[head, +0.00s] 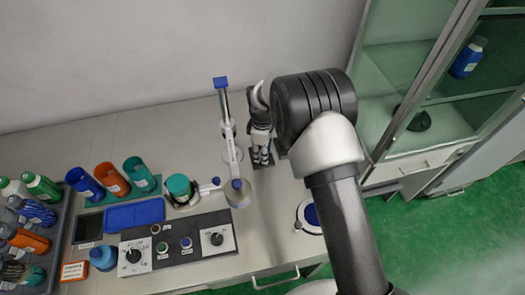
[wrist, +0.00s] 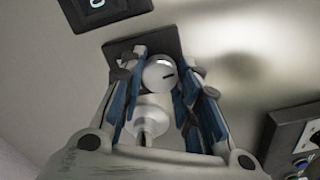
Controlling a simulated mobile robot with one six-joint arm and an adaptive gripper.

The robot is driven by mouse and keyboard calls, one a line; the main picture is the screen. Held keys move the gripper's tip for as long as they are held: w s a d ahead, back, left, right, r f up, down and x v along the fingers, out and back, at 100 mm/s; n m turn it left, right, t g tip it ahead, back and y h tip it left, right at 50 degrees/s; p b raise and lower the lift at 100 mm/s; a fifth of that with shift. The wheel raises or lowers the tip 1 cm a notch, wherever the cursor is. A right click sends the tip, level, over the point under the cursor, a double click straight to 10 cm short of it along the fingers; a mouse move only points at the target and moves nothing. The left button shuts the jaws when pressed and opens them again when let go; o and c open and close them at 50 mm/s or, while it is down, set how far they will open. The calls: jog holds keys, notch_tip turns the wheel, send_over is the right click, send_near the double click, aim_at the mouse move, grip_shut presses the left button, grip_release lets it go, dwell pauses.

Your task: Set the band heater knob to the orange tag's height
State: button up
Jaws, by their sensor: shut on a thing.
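My gripper (head: 262,157) is low over the counter beside the tall white stand, mostly in front of a dark plate. In the wrist view my gripper (wrist: 162,82) has its blue-padded fingers on either side of a round white knob (wrist: 158,74) with a short dark mark, and it is shut on it. The knob is at a dark square plate (wrist: 140,45); whether it is the band heater knob I cannot read. A white stem-like part shows below it between the fingers. An orange-edged card (head: 75,270) lies at the lower left; its print is too small to read.
The white stand (head: 229,130) with a blue top is just left of my gripper. A control panel (head: 180,267) with black dials is at front centre. Bottles fill a dark tray (head: 55,255) at far left. A glass cabinet (head: 410,90) stands at right.

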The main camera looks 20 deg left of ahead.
jog(key=n, duration=0.5)
jog(key=shift+n, duration=0.3)
jog(key=n, duration=1)
jog(key=shift+n, duration=0.4)
jog(key=n, duration=0.5)
jog(key=shift+n, duration=0.4)
jog(key=o, duration=1.1)
